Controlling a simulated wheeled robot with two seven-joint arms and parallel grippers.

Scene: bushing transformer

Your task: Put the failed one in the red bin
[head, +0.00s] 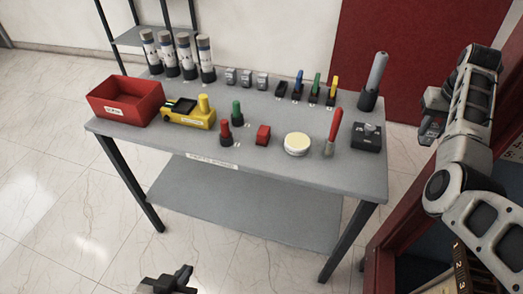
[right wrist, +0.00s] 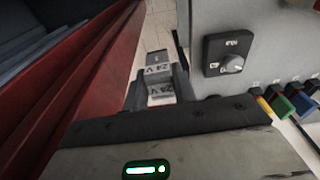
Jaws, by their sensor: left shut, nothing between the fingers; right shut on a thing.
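A red bin (head: 125,100) with a white label stands at the left end of the grey table (head: 330,180). My right gripper (right wrist: 158,88) is shut on a small grey block (right wrist: 160,95) marked 24 V in the right wrist view. In the head view my right gripper (head: 431,128) is right of the table, well away from the bin. My left gripper (head: 172,283) is at the bottom edge in front of the table, shut and empty. Three small grey blocks (head: 246,77) stand at the back of the table. I cannot tell which thing is the failed one.
A yellow device (head: 190,115) stands right of the bin, with several labelled cylinders (head: 186,58) behind. Coloured-handled items (head: 315,88), a round cream disc (head: 296,144) and a dark switch box (head: 366,137) stand further right.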

